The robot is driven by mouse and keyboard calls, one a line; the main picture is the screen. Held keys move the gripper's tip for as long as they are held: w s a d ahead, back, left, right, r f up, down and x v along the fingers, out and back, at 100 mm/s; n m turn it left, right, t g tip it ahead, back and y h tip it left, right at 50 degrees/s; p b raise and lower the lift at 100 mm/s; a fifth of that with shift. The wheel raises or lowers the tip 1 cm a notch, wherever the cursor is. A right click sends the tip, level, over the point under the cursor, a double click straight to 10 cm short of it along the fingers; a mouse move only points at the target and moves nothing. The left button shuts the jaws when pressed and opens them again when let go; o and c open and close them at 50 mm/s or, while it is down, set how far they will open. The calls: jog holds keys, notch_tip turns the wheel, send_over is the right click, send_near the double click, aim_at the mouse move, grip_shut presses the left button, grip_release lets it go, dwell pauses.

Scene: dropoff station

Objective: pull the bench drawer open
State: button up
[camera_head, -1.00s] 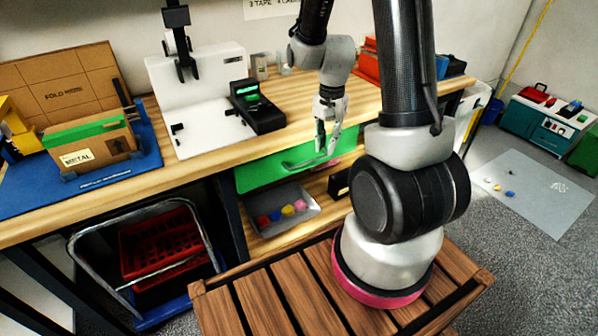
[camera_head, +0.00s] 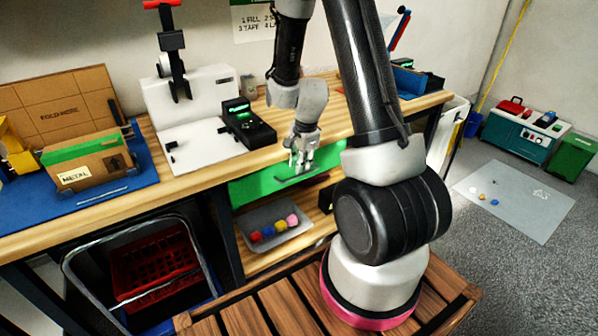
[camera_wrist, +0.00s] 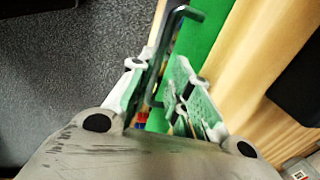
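The bench drawer has a green front (camera_head: 247,191) under the wooden bench top, with a grey bar handle (camera_head: 297,177). The drawer looks closed. My gripper (camera_head: 301,164) points down at the handle, in front of the drawer face. In the wrist view the dark handle (camera_wrist: 165,48) runs lengthwise between the two spread fingers of my gripper (camera_wrist: 158,92), beside the green front (camera_wrist: 205,32). The fingers are apart, with gaps on both sides of the bar. Whether either finger touches the handle I cannot tell.
A grey tray (camera_head: 291,238) with several coloured pieces sits on the shelf below the drawer. A red crate (camera_head: 150,268) stands under the bench at left. A slatted wooden surface (camera_head: 270,320) lies in front. Open floor (camera_head: 500,255) is at right.

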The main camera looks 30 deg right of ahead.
aim_at(299, 176)
jog(key=f, duration=0.4)
jog(key=shift+w, duration=0.35)
grip_shut()
